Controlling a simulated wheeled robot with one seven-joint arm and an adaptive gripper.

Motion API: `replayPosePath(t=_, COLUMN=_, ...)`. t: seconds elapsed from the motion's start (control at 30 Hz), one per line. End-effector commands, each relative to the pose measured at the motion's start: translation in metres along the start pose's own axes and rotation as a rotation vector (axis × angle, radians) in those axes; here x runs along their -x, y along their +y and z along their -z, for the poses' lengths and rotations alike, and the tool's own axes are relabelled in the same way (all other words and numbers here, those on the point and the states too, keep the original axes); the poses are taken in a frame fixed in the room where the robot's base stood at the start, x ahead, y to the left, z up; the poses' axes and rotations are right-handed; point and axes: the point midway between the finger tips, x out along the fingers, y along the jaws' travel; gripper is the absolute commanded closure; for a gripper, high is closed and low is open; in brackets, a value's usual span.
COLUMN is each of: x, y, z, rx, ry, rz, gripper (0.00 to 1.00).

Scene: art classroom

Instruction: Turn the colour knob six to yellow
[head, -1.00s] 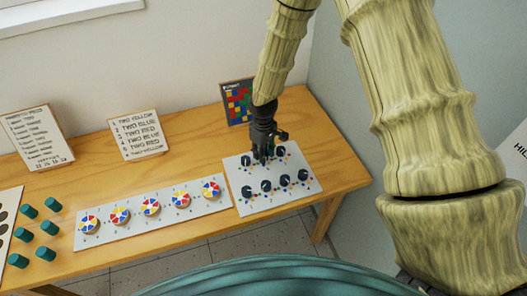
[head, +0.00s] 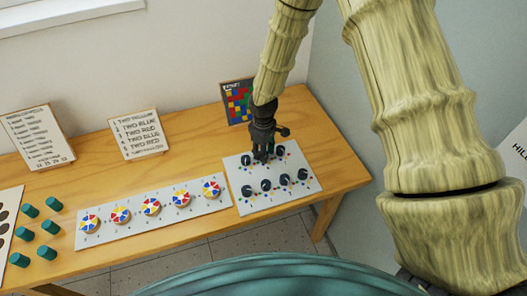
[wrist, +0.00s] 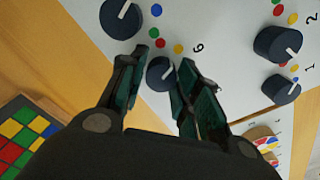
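A light grey panel (head: 289,199) on the table's right part carries several dark knobs with white pointer lines and coloured dots. My gripper (head: 261,158) points down over its far row. In the wrist view, the knob marked 6 (wrist: 158,80) sits between the two fingers of my gripper (wrist: 163,66). The fingers are apart, with a gap on the left; I cannot tell if the right one touches. The knob's white line points up-right in that view. A yellow dot (wrist: 179,48), a red dot (wrist: 160,43) and a green dot (wrist: 153,32) lie beside it.
Another knob (wrist: 120,18) stands close to the left finger. A panel of colour wheels (head: 136,224) and several green cylinders (head: 48,228) lie to the left. A framed colour grid (head: 238,101) and sign cards (head: 140,134) stand behind.

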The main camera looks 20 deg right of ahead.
Motion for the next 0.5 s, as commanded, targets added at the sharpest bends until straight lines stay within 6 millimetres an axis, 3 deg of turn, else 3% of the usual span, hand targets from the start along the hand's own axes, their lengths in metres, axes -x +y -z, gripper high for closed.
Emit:
replayPosePath(t=0.07, x=0.0002, y=0.0000, z=0.0001, rx=0.000, ry=0.000, rz=0.000, gripper=0.49)
replayPosePath(t=0.5, x=0.0066, y=-0.0005, z=0.0002, rx=0.000, ry=0.001, rz=0.001, gripper=0.49)
